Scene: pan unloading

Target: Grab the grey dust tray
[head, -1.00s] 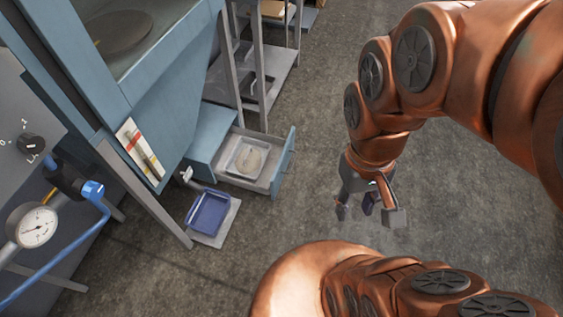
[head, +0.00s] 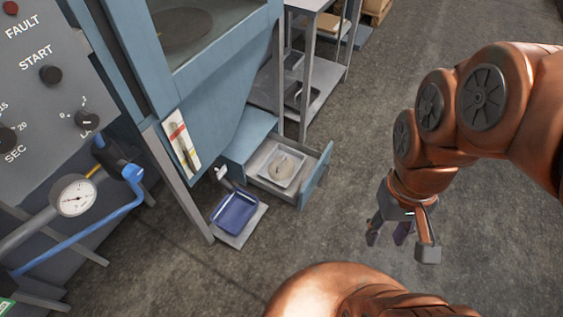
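A light grey tray (head: 268,179) with a beige, dust-like heap (head: 283,168) in it sits inside an open drawer (head: 300,192) at the bottom of the blue cabinet. A blue tray (head: 234,210) rests on a small low platform (head: 252,229) in front of the drawer, to its left. My gripper (head: 402,240) hangs pointing down over the floor, well to the right of the drawer and apart from it. Its grey fingers are spread with nothing visible between them.
A control panel (head: 68,105) with knobs and a pressure gauge (head: 76,196) with a blue pipe stand at the left. The drawer front (head: 316,174) sticks out to the right. Metal shelving (head: 313,70) stands behind. The concrete floor between drawer and gripper is clear.

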